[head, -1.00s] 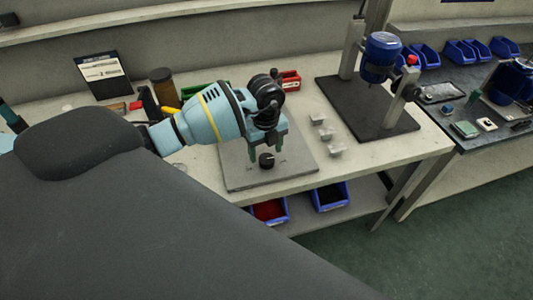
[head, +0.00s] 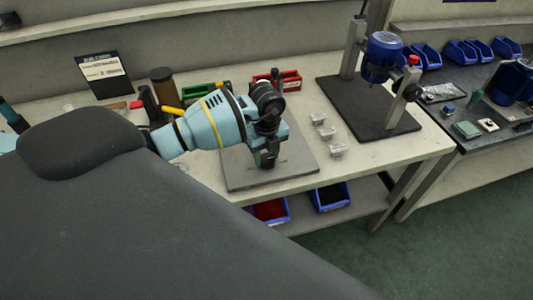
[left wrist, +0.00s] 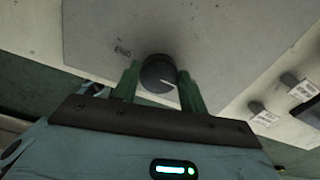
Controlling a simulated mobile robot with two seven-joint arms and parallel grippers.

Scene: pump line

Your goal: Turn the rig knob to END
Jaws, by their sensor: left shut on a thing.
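The dark round knob (left wrist: 157,70) sits on the grey rig plate (left wrist: 215,28). A white line on the knob points to the lower right in the left wrist view. The lettering END (left wrist: 122,50) is on the plate to the upper left of the knob. My left gripper (left wrist: 159,78) is shut on the knob, with one green finger on each side. In the head view my left gripper (head: 266,160) is low over the plate (head: 240,177) and hides the knob. My right gripper is not in view.
Several small grey blocks (head: 327,132) stand right of the plate. A blue-headed machine (head: 382,55) on a dark base stands beyond them. Red (head: 290,79) and green bins lie behind the arm. Blue bins (head: 270,211) sit on the shelf below.

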